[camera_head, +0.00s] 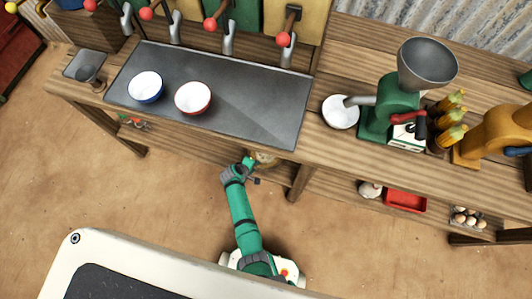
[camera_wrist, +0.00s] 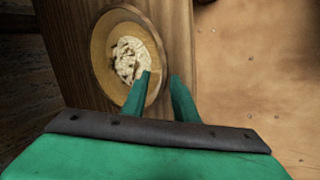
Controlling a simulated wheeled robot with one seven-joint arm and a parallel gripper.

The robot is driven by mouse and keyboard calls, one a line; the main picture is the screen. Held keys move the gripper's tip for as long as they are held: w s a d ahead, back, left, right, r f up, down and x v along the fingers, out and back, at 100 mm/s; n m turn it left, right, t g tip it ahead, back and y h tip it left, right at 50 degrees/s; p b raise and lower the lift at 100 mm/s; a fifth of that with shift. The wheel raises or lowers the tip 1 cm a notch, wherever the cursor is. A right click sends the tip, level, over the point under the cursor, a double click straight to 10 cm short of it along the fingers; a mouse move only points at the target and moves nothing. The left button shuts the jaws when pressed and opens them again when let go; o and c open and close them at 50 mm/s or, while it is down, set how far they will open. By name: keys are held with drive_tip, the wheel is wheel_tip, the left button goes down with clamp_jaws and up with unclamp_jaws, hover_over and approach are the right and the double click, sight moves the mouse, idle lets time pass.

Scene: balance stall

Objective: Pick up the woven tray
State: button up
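A round tan tray (camera_wrist: 104,42) with a raised rim lies on a wooden shelf in the wrist view, with a crumbly pale heap (camera_wrist: 130,60) on it. In the head view only a small part of the tray (camera_head: 267,160) shows under the counter's front edge. My gripper (camera_wrist: 162,82) is open and empty. Its left finger is over the tray's near right side and its right finger is outside the rim, so the rim's edge lies between them. I cannot tell whether either finger touches. In the head view my gripper (camera_head: 251,163) is at the counter's front edge.
The counter (camera_head: 440,175) overhangs the lower shelf, and a leg (camera_head: 299,183) stands right of my gripper. A red tray (camera_head: 405,201) and an egg carton (camera_head: 467,218) sit lower right. Two bowls (camera_head: 146,87) stand on a dark mat above. The floor (camera_head: 180,200) in front is clear.

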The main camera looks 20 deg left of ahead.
drive_tip(key=shift+w+f, duration=0.1)
drive_tip(key=shift+w, duration=0.05)
drive_tip(key=shift+a, duration=0.1)
clamp_jaws()
drive_tip(key=shift+d, duration=0.3)
